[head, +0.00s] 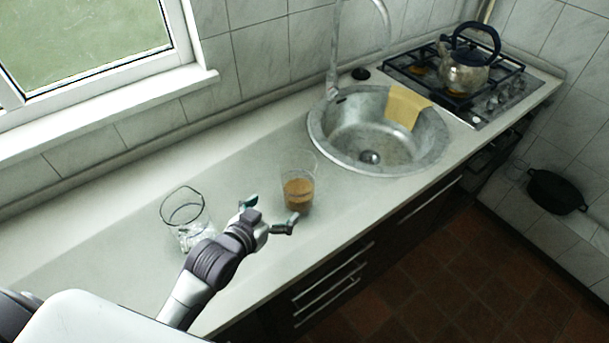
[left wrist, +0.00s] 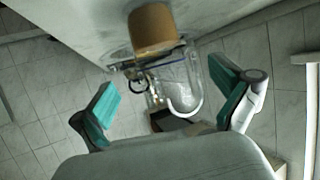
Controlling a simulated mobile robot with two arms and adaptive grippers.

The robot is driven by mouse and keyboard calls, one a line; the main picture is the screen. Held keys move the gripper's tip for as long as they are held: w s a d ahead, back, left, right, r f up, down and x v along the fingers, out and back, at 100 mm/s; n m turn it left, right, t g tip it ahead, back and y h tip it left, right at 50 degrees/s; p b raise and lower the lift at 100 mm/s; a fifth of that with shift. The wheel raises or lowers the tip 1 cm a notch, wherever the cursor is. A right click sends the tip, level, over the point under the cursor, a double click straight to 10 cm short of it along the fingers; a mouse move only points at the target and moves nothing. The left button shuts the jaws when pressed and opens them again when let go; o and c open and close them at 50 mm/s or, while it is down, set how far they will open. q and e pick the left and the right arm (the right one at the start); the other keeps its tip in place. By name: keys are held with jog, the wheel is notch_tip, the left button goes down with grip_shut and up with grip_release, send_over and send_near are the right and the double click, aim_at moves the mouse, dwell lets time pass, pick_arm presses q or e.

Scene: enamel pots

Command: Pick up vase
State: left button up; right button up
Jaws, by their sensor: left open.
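A clear glass vessel with brown contents (head: 298,192) stands upright on the counter, left of the sink. It fits the vase best, but I cannot be sure. My left gripper (head: 270,212) is open and empty just in front and to the left of it, fingers pointing towards it. In the left wrist view, which is upside down, the brown contents (left wrist: 152,28) and clear glass lie ahead, between the open fingers of the gripper (left wrist: 163,80). A second clear glass vessel (head: 182,207) stands left of my left gripper, partly hidden by my arm. My right gripper is not in view.
The sink (head: 328,137) with a yellow cloth (head: 406,105) on its rim lies to the right. A kettle (head: 465,72) stands on the gas hob beyond it. The counter (head: 235,165) behind the vessels is clear, up to the tiled wall and window.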

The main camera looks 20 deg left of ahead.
aim_at(290, 195)
pick_arm(q)
jog(key=x, duration=0.3)
jog(key=p+x, duration=0.1)
jog(key=shift+w+d, duration=0.2)
jog(key=shift+d, duration=0.1)
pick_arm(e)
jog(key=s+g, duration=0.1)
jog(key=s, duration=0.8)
pick_arm(q)
jog(key=shift+w+d+f, duration=0.1)
jog(key=shift+w+f, duration=0.2)
jog(key=shift+w, duration=0.3)
jog(key=shift+w+d+f+p, duration=0.15)
jog(key=shift+w+p, duration=0.25)
jog(key=shift+w, duration=0.45)
jog(key=p+x, duration=0.1)
jog(key=x, duration=0.3)
jog(key=shift+d, duration=0.1)
jog(key=shift+s, duration=0.1)
jog(key=shift+c, duration=1.2)
jog(key=c, duration=1.1)
jog(key=shift+c, duration=1.2)
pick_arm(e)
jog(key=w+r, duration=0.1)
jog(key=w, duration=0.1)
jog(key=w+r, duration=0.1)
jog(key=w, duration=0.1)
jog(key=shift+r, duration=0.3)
